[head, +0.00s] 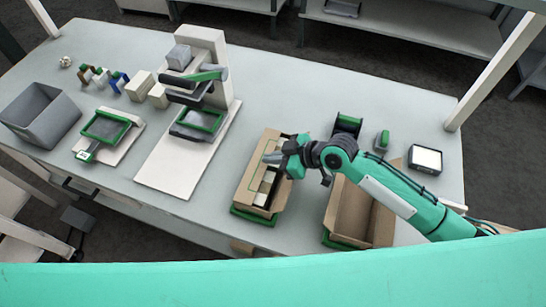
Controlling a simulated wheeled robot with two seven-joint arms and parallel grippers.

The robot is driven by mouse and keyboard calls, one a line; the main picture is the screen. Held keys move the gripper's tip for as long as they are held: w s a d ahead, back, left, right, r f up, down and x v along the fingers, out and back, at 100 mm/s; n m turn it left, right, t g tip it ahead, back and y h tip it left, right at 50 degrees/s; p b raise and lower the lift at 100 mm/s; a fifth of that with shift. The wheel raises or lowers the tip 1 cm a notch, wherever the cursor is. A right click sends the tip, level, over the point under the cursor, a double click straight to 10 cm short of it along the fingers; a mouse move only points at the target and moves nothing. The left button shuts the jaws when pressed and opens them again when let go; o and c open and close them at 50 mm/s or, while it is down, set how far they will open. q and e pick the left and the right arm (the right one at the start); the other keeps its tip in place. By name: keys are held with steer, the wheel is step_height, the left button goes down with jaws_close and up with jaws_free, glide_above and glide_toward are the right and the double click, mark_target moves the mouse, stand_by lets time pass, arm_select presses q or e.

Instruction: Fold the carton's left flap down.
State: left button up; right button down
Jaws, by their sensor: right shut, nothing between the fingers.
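An open brown carton (246,190) stands in a green-edged holder (252,217) near the table's middle, with several pale blocks (266,181) inside. A long cardboard panel runs along its left side; I cannot tell clearly at what angle the left flap lies. My right gripper (271,158) reaches in from the right, over the far part of the carton. It is shut and empty; I cannot tell whether it touches the cardboard. It hides part of the carton's far right side. My left gripper is not in view.
A second open, empty-looking carton (345,207) stands to the right under my right arm. A press-like machine (207,60) on a white board (170,178) stands to the left. A grey bin (40,115), a green-framed tray (107,127) and a small screen (425,158) are farther out.

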steer(key=b+v, duration=0.2)
steer(key=v, duration=0.9)
steer(key=shift+d+f, duration=0.2)
steer(key=shift+f, duration=0.05)
steer(key=shift+s, duration=0.2)
